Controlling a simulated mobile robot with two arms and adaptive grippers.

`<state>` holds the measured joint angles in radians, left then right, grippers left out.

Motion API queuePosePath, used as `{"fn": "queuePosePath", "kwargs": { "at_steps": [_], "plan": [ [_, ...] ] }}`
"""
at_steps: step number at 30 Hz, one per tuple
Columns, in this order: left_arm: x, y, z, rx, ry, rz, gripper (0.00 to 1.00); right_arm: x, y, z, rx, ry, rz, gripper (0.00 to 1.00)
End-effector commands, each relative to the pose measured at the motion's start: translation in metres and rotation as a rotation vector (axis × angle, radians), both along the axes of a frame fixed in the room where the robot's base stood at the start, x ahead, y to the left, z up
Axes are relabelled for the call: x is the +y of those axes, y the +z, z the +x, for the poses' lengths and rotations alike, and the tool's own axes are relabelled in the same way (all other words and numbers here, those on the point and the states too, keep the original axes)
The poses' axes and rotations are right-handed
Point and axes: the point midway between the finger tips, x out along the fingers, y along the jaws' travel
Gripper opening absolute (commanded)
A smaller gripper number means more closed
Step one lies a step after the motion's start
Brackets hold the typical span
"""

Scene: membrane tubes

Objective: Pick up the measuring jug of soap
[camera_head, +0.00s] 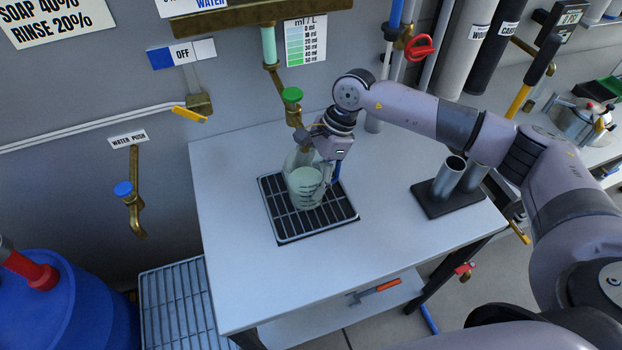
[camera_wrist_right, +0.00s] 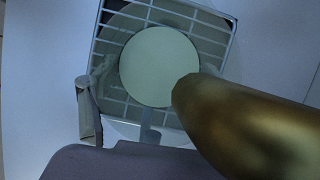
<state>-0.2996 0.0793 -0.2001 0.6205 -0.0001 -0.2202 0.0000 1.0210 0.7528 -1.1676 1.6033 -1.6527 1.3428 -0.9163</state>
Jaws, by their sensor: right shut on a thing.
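The measuring jug (camera_head: 304,187) is clear with dark markings and holds pale green soap. It stands upright on the black drain grate in the head view. In the wrist view the pale liquid (camera_wrist_right: 157,66) shows as a disc from above. My right gripper (camera_head: 326,176) is shut on the jug at its right side. One finger (camera_wrist_right: 88,112) shows in the wrist view; the exact contact is partly hidden. A brass spout (camera_wrist_right: 235,120) hangs over the jug and covers part of it. My left gripper is in neither view.
The drain grate (camera_head: 334,215) is set in the white table (camera_head: 230,275). A black stand (camera_head: 437,205) with metal tubes is to the right. A green-topped brass tap (camera_head: 292,96) is close behind my wrist. The table's front is clear.

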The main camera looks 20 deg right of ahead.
Motion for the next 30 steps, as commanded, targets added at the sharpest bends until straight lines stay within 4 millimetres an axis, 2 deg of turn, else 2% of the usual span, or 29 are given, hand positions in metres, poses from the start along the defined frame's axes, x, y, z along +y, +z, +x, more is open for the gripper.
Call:
{"fn": "queuePosePath", "kwargs": {
  "at_steps": [11, 20, 30],
  "plan": [
    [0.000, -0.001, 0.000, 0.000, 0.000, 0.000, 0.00, 0.000, 0.000, 0.000, -0.002, 0.000, 0.000, 0.28],
    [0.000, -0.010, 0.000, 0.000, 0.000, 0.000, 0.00, 0.000, 0.013, 0.001, -0.005, 0.001, 0.000, 0.28],
    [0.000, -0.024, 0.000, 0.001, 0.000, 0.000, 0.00, -0.038, 0.013, 0.004, -0.002, -0.004, -0.001, 0.28]
  ]
}}
